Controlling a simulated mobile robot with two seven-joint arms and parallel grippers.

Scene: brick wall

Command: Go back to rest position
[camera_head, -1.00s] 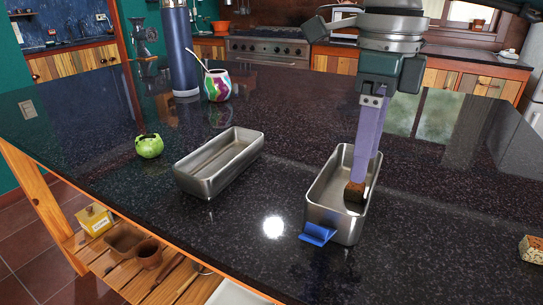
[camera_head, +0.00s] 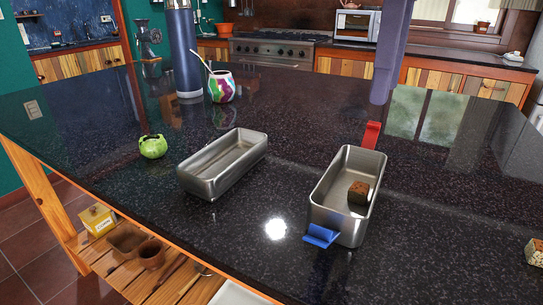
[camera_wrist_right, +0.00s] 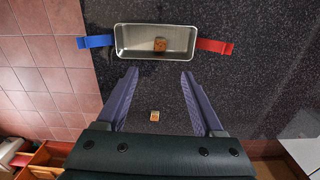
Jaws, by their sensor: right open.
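My right gripper (camera_head: 388,62) is raised above the far part of the dark counter at the top of the head view, with only its purple fingers in sight. In the right wrist view its fingers (camera_wrist_right: 156,80) are spread apart with nothing between them. A metal tray (camera_head: 322,190) with a blue tab and a red tab stands below it on the counter. A small brown cube (camera_head: 358,192) lies inside that tray; it also shows in the right wrist view (camera_wrist_right: 160,44). My left gripper is in neither view.
A second, empty metal tray (camera_head: 196,184) stands to the left. Another small block (camera_head: 535,252) lies at the right edge. The counter's front middle is clear.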

